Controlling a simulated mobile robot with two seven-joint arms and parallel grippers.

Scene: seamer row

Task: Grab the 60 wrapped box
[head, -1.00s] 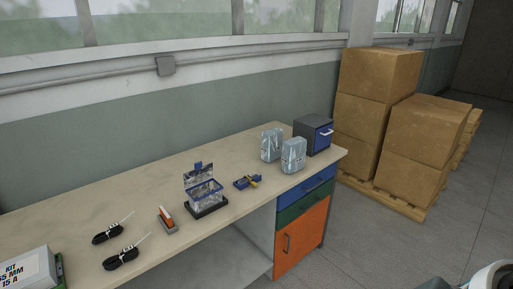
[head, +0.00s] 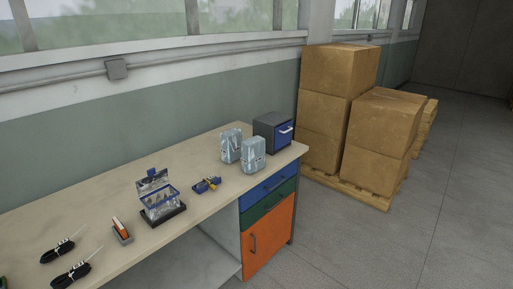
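No box with a readable 60 on it shows in the head view. Two pale grey-blue packs that look wrapped stand upright near the far right end of the workbench (head: 120,205). One pack (head: 231,146) is at the back left, and the other pack (head: 253,155) is just in front and to its right. Any print on them is too small to read. Neither of my grippers is in view.
A small grey cabinet with a blue drawer (head: 273,132) stands behind the packs. A blue-and-yellow item (head: 207,185), a clear blue-rimmed bin (head: 160,203), an orange-topped item (head: 121,231) and black cable coils (head: 58,251) lie leftward. Cartons (head: 333,75) fill a pallet (head: 350,190); floor at right is clear.

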